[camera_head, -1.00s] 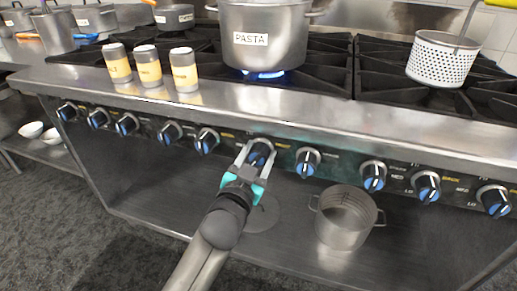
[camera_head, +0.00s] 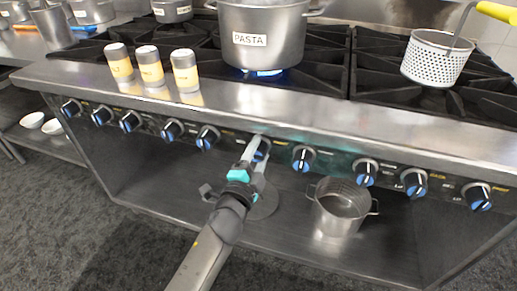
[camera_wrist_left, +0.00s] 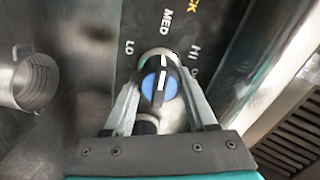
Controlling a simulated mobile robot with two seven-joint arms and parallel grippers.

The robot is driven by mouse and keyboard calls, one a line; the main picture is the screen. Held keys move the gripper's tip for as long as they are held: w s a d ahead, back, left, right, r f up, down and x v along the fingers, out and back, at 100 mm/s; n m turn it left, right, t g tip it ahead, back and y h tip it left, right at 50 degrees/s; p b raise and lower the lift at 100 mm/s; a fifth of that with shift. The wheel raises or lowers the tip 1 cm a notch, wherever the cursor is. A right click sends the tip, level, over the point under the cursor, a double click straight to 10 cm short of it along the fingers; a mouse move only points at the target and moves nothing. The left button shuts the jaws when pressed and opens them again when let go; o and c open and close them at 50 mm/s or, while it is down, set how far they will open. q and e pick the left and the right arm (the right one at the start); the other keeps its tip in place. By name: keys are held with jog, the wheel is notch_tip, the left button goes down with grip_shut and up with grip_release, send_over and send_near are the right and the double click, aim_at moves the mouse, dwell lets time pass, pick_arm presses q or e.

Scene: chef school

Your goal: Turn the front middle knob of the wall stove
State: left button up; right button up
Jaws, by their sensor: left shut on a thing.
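The wall stove (camera_head: 330,118) has a row of several black knobs with blue faces along its front panel. My left gripper (camera_head: 259,150) is at a knob (camera_head: 262,153) near the middle of the row, under the pasta pot. In the left wrist view the fingers (camera_wrist_left: 160,95) are shut around this knob (camera_wrist_left: 160,86), one on each side. Its white mark points almost straight up in that view, toward MED, between LO and HI. In the head view my fingers partly hide the knob. My right gripper is not in view.
A pot labelled PASTA (camera_head: 262,38) stands over a lit blue flame. Three shakers (camera_head: 151,67) stand on the front ledge. A perforated basket (camera_head: 437,58) sits on the right burners. A steel pot (camera_head: 341,210) stands on the shelf below, right of my arm.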

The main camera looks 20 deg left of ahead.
pick_arm(q)
jog(key=m, duration=0.4)
jog(key=shift+m, duration=0.3)
jog(key=m, duration=0.3)
jog(key=shift+f+m+p, duration=0.1)
jog(key=shift+m+p, duration=0.2)
jog(key=shift+m, duration=1.3)
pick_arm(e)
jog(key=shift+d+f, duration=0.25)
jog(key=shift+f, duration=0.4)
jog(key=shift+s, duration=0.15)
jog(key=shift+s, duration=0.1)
